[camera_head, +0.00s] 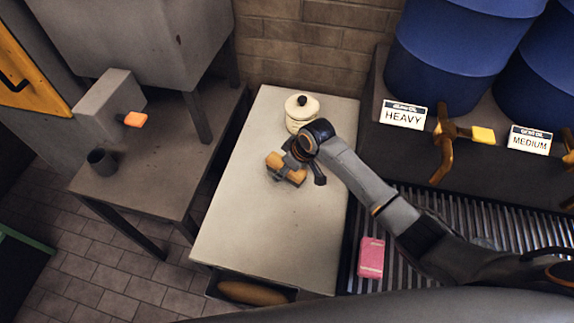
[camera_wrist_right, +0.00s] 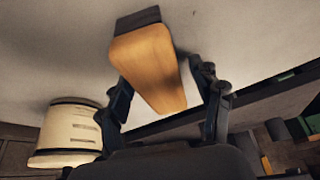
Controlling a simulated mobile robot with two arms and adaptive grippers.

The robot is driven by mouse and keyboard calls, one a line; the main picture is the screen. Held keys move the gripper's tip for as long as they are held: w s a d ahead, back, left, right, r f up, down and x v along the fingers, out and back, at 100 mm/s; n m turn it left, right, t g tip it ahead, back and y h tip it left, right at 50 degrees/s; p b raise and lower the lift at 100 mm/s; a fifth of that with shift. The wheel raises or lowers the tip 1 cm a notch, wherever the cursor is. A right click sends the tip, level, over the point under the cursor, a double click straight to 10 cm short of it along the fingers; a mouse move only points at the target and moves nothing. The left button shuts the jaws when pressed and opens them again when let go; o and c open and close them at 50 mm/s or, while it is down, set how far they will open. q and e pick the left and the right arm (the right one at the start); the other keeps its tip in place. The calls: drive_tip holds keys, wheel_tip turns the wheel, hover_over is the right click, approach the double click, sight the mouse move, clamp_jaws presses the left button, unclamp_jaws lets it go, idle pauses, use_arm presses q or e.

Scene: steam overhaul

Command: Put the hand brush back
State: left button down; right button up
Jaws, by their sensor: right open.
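The hand brush appears to be the orange-brown wooden piece (camera_head: 286,168) on the pale worktop (camera_head: 235,215), partly hidden by my right gripper (camera_head: 304,166). In the right wrist view its tapered wooden body (camera_wrist_right: 150,65) lies between the two fingers of my right gripper (camera_wrist_right: 156,82), with a dark part at its far end. The fingers are spread, with a visible gap on the right side; whether the left finger touches the wood I cannot tell. My left gripper is not in view.
A cream lidded canister (camera_head: 299,114) stands just behind the gripper. An open drawer (camera_head: 210,284) at the worktop's front holds a brown rounded object (camera_head: 252,293). A pink block (camera_head: 371,257) lies on the ribbed grate at right. The worktop's front half is clear.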

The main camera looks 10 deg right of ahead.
drive_tip(key=shift+d+r, duration=0.15)
drive_tip(key=shift+r, duration=0.4)
drive_tip(key=v, duration=1.1)
drive_tip(key=shift+s, duration=0.15)
